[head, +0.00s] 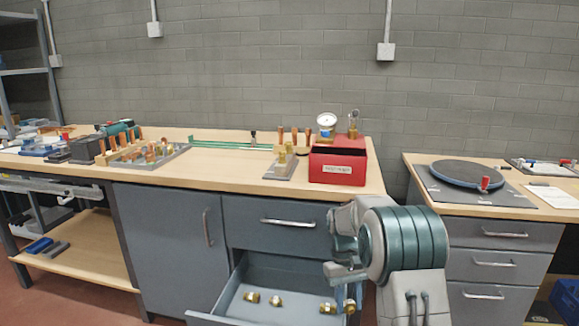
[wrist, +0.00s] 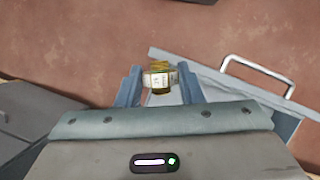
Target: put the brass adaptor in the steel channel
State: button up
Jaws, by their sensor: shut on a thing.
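My gripper (wrist: 158,85) is shut on a brass adaptor (wrist: 158,80), which has a white label facing the wrist camera. In the head view my gripper (head: 345,300) is low over the right side of an open grey drawer (head: 240,318), and a bit of brass shows at its tips. A narrow grey metal holder (head: 279,171) lies on the bench left of the red box, with several brass pieces standing on it. It may be the steel channel, but I cannot tell its shape for sure.
Loose brass fittings (head: 275,301) lie in the drawer. On the bench are a red box (head: 338,168), a grey tray (head: 165,161) of brass and copper parts, and a green rail (head: 230,145). The bench front between tray and holder is bare. A turntable (head: 467,174) stands on the right bench.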

aim_at(350, 309)
notch_tip(350, 309, up, 14)
jog(key=s+m+y+p, duration=0.1)
jog(key=s+m+p, duration=0.1)
jog(key=p, duration=1.7)
jog(key=shift+m, duration=0.3)
